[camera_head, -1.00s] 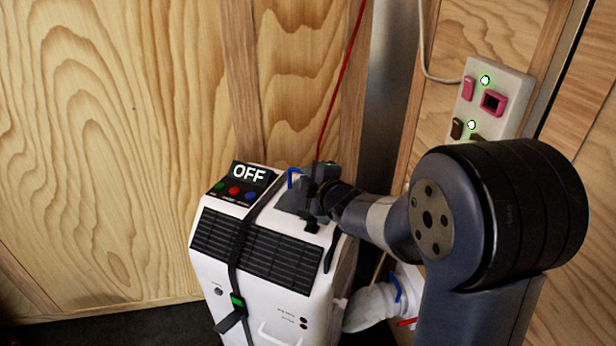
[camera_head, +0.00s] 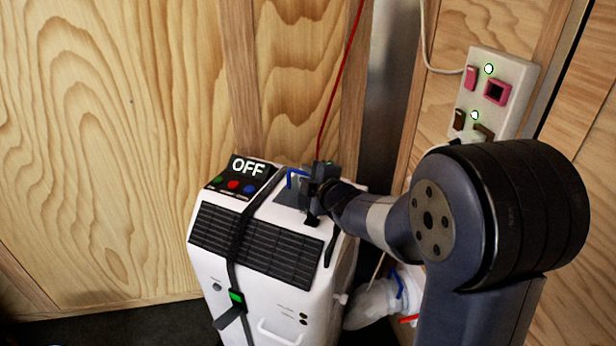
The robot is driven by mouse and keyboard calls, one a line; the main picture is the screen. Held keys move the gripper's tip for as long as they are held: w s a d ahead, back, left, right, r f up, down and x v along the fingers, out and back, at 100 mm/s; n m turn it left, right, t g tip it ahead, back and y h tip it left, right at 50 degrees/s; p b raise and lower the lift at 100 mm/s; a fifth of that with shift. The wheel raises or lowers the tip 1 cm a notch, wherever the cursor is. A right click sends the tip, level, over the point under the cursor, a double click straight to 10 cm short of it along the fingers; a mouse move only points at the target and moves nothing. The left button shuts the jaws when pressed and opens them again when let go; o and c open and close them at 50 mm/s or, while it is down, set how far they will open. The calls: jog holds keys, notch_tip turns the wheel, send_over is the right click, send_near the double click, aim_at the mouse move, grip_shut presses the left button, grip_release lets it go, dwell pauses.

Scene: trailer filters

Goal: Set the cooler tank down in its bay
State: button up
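The white cooler (camera_head: 265,300) stands upright against the wooden wall, with a black front grille and a dark panel (camera_head: 240,180) reading OFF. A grey piece with a blue handle (camera_head: 296,174) sits at the right of its top; this looks like the tank in its bay. Most of it is hidden, so I cannot tell how deep it sits. My gripper (camera_head: 314,190) is at the right side of this piece, close to the blue handle. Its fingertips are small, dark and partly hidden, so I cannot tell whether they are shut on the handle.
A black strap with a green buckle (camera_head: 236,297) runs down the cooler's front. A white bundle (camera_head: 374,304) with blue and red parts lies right of the cooler. A red cord (camera_head: 342,85) hangs behind. A socket panel (camera_head: 494,92) is on the right wall. Dark floor shows at lower left.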

jog(key=o, duration=0.3)
jog(key=shift+f, duration=0.15)
notch_tip(320, 180, up, 10)
jog(key=p, duration=0.5)
jog(key=shift+c, duration=0.3)
